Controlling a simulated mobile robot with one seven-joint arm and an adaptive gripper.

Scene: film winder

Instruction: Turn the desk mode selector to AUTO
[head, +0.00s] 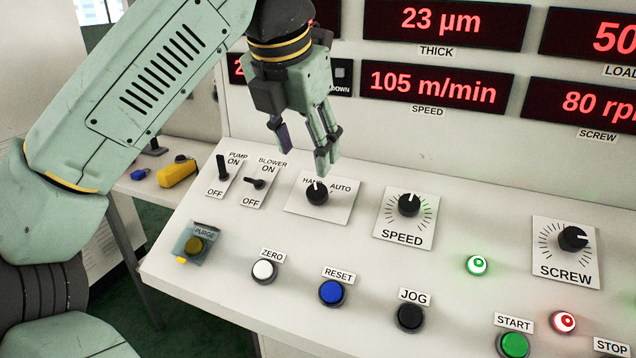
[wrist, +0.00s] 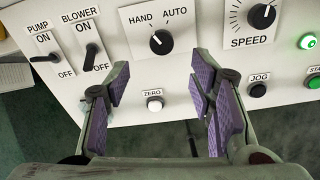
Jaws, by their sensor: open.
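The mode selector is a black round knob (head: 317,192) on a white plate marked HAND and AUTO, on the sloped desk. It also shows in the wrist view (wrist: 161,43), where its white pointer line leans up and left toward HAND. My gripper (head: 304,150) is open and empty, with its fingers hanging above the selector plate, apart from the knob. In the wrist view my gripper (wrist: 160,85) has its purple-padded fingers spread to the left and right, with the knob beyond the tips between them. The HAND label is partly hidden in the head view.
PUMP (head: 223,170) and BLOWER (head: 258,184) toggles stand left of the selector, and the SPEED knob (head: 409,205) stands right. ZERO (head: 264,271), RESET (head: 331,292) and JOG (head: 410,317) buttons lie in front. An upright panel with red displays (head: 428,86) rises behind.

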